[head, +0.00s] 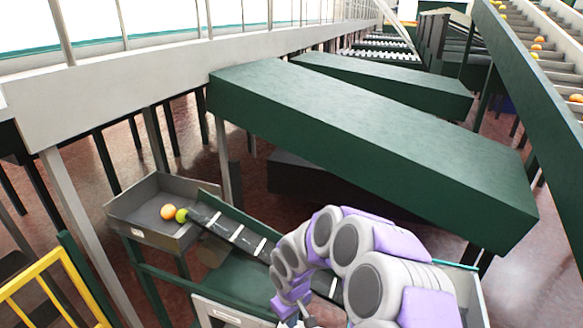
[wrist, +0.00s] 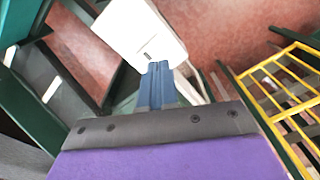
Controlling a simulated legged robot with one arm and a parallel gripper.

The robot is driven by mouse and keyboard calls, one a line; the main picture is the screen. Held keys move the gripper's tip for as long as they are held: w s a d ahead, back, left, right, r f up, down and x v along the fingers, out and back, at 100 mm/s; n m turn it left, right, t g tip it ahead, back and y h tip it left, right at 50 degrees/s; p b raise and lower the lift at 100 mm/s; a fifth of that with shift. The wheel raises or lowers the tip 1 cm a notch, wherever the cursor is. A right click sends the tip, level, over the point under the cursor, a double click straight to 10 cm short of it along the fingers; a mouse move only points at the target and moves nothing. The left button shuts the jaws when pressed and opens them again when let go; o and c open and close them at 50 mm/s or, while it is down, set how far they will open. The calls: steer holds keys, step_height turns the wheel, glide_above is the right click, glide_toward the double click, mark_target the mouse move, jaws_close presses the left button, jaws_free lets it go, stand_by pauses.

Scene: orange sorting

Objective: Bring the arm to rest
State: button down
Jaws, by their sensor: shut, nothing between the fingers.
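My arm, purple and grey, is folded low in the right half of the head view. My gripper (head: 294,321) is at the bottom edge, beside the small belt and near a pale box, partly cut off. In the wrist view the blue fingers of my gripper (wrist: 157,68) lie together, with nothing between them. Beyond their tips is a white surface (wrist: 130,28) with a small dark mark.
A grey tray (head: 133,207) holds an orange (head: 168,212) and a green fruit (head: 182,215) beside a slatted belt (head: 245,238). A pale box (head: 213,313), yellow railing (head: 42,285) and large green conveyor housing (head: 370,140) stand around my arm.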

steer(key=s+d+r+m, duration=0.2)
steer(key=s+d+r, duration=0.2)
steer(key=s+r, duration=0.35)
steer(key=s+d+r+m, duration=0.1)
steer(key=s+d+r, duration=0.4)
steer(key=s+r, duration=0.3)
steer(key=s+d+r+m+g, duration=0.1)
steer(key=s+d+r+m, duration=0.1)
steer(key=s, duration=0.6)
steer(key=s+d+r+m, duration=0.3)
steer(key=s, duration=0.5)
steer(key=shift+s+g, duration=0.3)
steer(key=shift+g, duration=0.1)
steer(key=shift+w+d, duration=0.1)
